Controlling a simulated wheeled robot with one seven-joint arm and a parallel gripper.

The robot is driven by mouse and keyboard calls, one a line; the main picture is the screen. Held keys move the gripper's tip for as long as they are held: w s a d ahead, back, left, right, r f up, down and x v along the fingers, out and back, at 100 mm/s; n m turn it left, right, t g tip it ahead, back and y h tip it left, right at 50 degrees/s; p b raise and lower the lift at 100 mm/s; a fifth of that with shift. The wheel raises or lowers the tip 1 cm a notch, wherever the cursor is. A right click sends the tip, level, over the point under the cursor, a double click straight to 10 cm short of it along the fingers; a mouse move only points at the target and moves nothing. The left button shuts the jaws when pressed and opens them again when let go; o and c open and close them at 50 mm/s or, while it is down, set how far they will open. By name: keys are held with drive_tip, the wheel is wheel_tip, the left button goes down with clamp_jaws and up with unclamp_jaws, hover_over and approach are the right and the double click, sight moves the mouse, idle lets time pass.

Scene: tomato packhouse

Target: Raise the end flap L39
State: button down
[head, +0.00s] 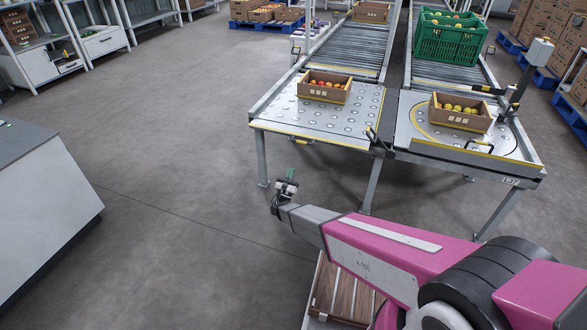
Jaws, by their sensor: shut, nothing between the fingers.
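The right conveyor ends in a grey table with a turntable ring (412,118). A yellow-edged strip (470,155) runs along its near end and looks like the end flap; a black handle (480,146) sits on it. Whether the strip is raised or lowered is hard to tell. A small label (510,181) at the right corner is too small to read surely. My gripper (290,174) is small in view, shut and empty, over open floor left of and below the tables, apart from them. My pink arm reaches in from the lower right.
A ball-topped table (290,115) carries a box of red fruit (324,87). A box of yellow fruit (459,113) stands on the turntable. A green crate (449,37) is behind it. A grey cabinet (45,200) stands left. The floor between is clear.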

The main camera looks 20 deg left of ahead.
approach(305, 136)
drive_tip(key=shift+w+a+r, duration=0.4)
drive_tip(key=shift+r, duration=0.25)
drive_tip(key=shift+w+a+r, duration=0.35)
drive_tip(key=shift+r, duration=0.25)
drive_tip(key=shift+r, duration=0.1)
drive_tip(key=shift+s+r+g, duration=0.15)
drive_tip(key=shift+r+g, duration=0.2)
drive_tip(key=shift+g, duration=0.45)
